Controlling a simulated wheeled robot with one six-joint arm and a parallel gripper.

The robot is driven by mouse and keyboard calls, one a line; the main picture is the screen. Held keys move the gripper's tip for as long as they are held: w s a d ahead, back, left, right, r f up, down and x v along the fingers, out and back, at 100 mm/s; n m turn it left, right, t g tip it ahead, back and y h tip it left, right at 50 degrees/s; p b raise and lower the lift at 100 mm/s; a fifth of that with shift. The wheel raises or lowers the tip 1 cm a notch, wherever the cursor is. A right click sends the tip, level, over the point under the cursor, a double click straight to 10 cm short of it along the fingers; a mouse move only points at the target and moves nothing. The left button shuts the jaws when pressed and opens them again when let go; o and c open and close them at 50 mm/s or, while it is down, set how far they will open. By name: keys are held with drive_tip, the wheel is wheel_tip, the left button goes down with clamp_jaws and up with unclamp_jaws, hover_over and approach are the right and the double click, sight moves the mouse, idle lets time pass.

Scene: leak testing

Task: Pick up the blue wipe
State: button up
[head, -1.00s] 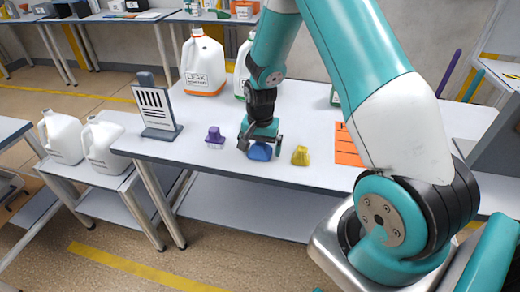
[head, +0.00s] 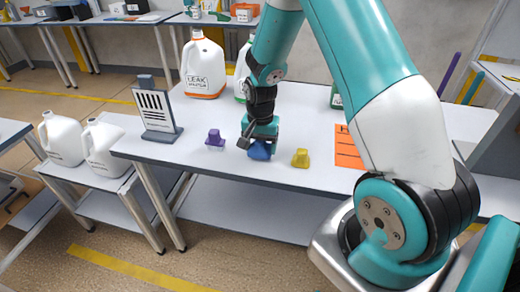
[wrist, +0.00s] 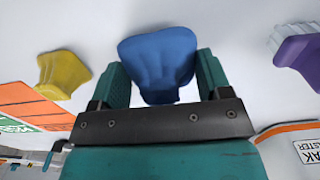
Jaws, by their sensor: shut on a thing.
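The blue wipe (head: 260,151) is at the front part of the white table, between a purple wipe and a yellow wipe. In the wrist view the blue wipe (wrist: 158,62) sits between the two teal fingers of my gripper (wrist: 160,80). My gripper (head: 259,146) points down at the table in the head view and is shut on the blue wipe. I cannot tell whether the wipe is clear of the table top.
A purple wipe (head: 215,140) stands to the left and a yellow wipe (head: 300,158) close to the right. An orange sheet (head: 348,147) lies further right. A sign stand (head: 157,112) and a white jug (head: 203,68) stand at the left and back of the table (head: 300,110).

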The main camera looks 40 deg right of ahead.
wheel_tip(320, 180, up, 18)
drive_tip(key=shift+r, duration=0.2)
